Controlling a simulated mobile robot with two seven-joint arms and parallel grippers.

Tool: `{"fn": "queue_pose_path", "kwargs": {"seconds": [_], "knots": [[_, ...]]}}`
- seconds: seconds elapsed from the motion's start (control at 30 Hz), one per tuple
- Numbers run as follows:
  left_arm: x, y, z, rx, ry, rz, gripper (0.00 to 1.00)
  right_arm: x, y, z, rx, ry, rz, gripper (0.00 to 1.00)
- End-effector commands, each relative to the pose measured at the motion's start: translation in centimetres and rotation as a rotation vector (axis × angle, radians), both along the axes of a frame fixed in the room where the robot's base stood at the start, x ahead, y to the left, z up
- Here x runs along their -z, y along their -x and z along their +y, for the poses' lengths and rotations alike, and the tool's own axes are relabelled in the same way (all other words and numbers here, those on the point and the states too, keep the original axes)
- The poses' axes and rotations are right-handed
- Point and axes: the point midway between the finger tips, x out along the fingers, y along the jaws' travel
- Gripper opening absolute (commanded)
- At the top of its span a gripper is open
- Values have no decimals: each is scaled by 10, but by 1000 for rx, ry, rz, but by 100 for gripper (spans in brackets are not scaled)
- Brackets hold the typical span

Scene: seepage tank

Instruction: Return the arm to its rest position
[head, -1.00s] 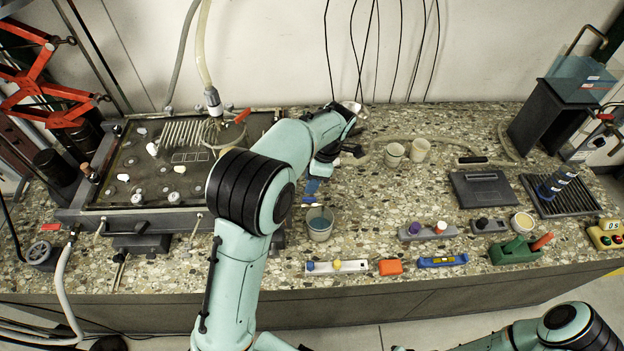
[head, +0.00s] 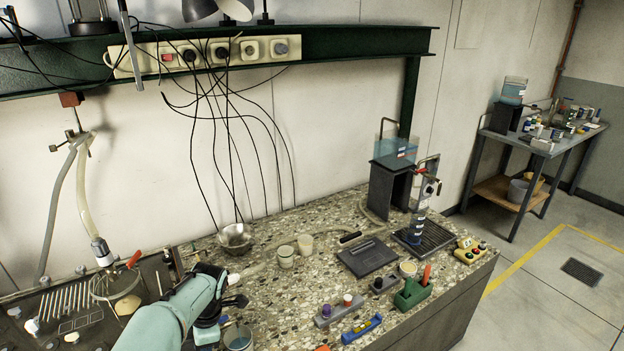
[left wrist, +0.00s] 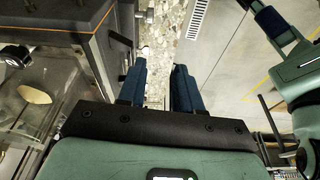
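My left arm (head: 175,315) comes in from the lower left in the head view, over the speckled bench. Its gripper is mostly hidden behind the arm's end, with a bit of blue (head: 207,335) showing beside a small cup (head: 238,338). In the left wrist view the two blue fingers of my left gripper (left wrist: 159,86) stand apart with nothing between them, above the bench and floor. My other arm (left wrist: 302,72) shows at the right edge of that view. A dark blue part at its end may be my right gripper (left wrist: 268,18), but its fingers cannot be made out.
The tank (head: 85,305) lies left of the arm. Two cups (head: 296,250), a metal bowl (head: 235,238), a dark flat device (head: 368,257) and a green holder (head: 412,293) stand on the bench. Cables hang from a power strip (head: 215,52). Floor (head: 540,290) is open at the right.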

Motion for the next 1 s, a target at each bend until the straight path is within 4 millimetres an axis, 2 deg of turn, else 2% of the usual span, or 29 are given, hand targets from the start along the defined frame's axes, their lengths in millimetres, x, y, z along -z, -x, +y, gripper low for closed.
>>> {"fn": "queue_pose_path", "kwargs": {"seconds": [0.03,0.1,0.27,0.4,0.5,0.6,0.73,0.8,0.9,1.0], "knots": [[0,0,0,1,0,0,34,-1,-1,0,0,1,-2,43],[53,8,-5,174,64,53,34,-1,-1,0,0,0,-2,43],[148,36,-21,531,217,101,34,-1,-2,0,0,0,-3,43],[226,84,-42,851,362,98,34,-1,-2,0,-1,0,-4,43],[271,127,-61,1073,454,62,34,-1,-1,0,0,0,-2,43],[300,171,-83,1279,518,4,34,0,-1,0,-1,0,-1,43],[317,217,-106,1491,549,-74,34,-1,-1,0,-1,0,-1,43],[319,234,-115,1577,550,-108,34,-1,-1,0,0,0,-2,43],[319,248,-124,1659,541,-139,34,-1,-1,0,0,0,-2,43],[319,254,-127,1701,531,-154,34,-1,-1,0,0,0,-2,43]]}}
